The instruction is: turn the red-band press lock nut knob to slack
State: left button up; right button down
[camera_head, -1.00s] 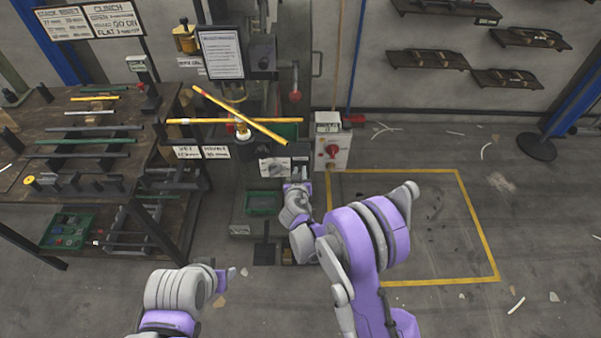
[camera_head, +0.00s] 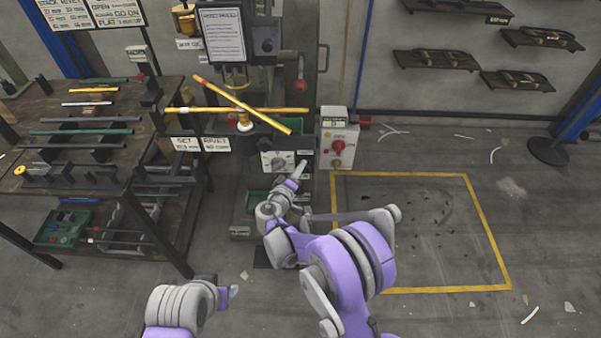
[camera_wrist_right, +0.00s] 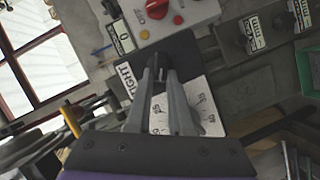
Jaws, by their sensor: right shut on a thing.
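The press (camera_head: 265,75) stands at centre in the head view, with a white dial plate (camera_head: 276,160) low on its front. My right gripper (camera_head: 299,169) is at the right side of this plate. In the right wrist view the gripper (camera_wrist_right: 160,74) is shut on a dark knob (camera_wrist_right: 158,61), partly hidden between the fingertips. I cannot make out a red band. My left gripper (camera_head: 234,291) is low in the head view, away from the press; its opening is unclear.
Yellow bars (camera_head: 240,109) cross in front of the press above the plate. A white switch box (camera_head: 338,140) with a red knob stands just right. A workbench (camera_head: 60,160) with bars is at left.

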jog(key=shift+a+f+n+t+h+b, duration=0.1)
jog(key=shift+f+n+t+h+b, duration=0.15)
jog(key=shift+n+b, duration=0.5)
jog(key=shift+d+f+n+t+h+b, duration=0.1)
jog(key=shift+n+t+h+b, duration=0.2)
jog(key=shift+n+b, duration=0.45)
jog(key=shift+a+f+n+t+h+b, duration=0.1)
jog(key=shift+f+n+t+h+b, duration=0.2)
jog(key=shift+n+b, duration=0.45)
jog(key=shift+r+n, duration=0.15)
jog(key=shift+n, duration=0.1)
jog(key=c, duration=0.8)
grip_release()
jog(key=v, duration=1)
jog(key=shift+s, duration=0.4)
